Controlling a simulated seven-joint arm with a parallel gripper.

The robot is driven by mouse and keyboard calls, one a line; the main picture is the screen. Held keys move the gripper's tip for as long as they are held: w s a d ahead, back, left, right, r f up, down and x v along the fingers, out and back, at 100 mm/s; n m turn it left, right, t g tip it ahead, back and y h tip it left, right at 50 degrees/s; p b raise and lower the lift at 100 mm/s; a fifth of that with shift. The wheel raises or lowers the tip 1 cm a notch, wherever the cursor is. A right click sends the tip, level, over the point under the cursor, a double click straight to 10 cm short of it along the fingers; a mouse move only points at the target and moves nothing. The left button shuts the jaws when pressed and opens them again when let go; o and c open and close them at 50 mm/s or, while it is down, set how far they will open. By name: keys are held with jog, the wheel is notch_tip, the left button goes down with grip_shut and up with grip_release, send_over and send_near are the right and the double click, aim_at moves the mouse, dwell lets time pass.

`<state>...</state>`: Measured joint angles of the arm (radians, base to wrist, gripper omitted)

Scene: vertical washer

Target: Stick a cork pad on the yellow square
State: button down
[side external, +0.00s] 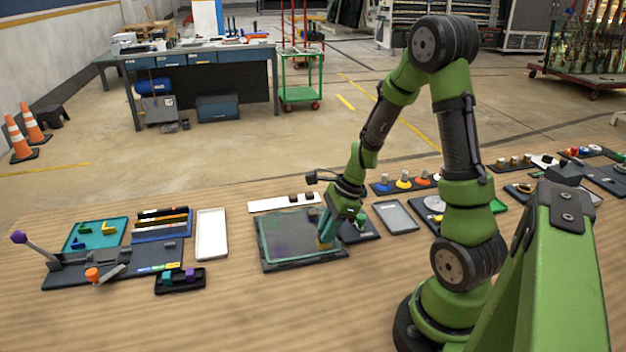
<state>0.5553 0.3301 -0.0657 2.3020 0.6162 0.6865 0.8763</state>
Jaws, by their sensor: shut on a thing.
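A small yellow-orange patch (322,246) shows right at the fingertips. I cannot tell whether it is the yellow square or the held piece, nor whether the fingertips touch the panel. Small brown blocks (294,196), possibly cork pads, sit on a white strip (262,205) behind the panel.
A white tray (211,235) and a dark board with a purple-knobbed lever (35,250) stand to the left. A grey tray (396,216) and a row of coloured knobs (404,182) stand to the right. Bare table (200,320) lies in front.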

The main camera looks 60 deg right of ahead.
jog(key=shift+f, duration=0.55)
dwell(1.1)
jog(key=c, duration=1)
grip_release()
jog(key=shift+s+a, duration=0.1)
jog(key=shift+s, duration=0.05)
jog(key=shift+o, duration=0.2)
jog(key=shift+o, duration=1.3)
jog(key=shift+r, duration=3.6)
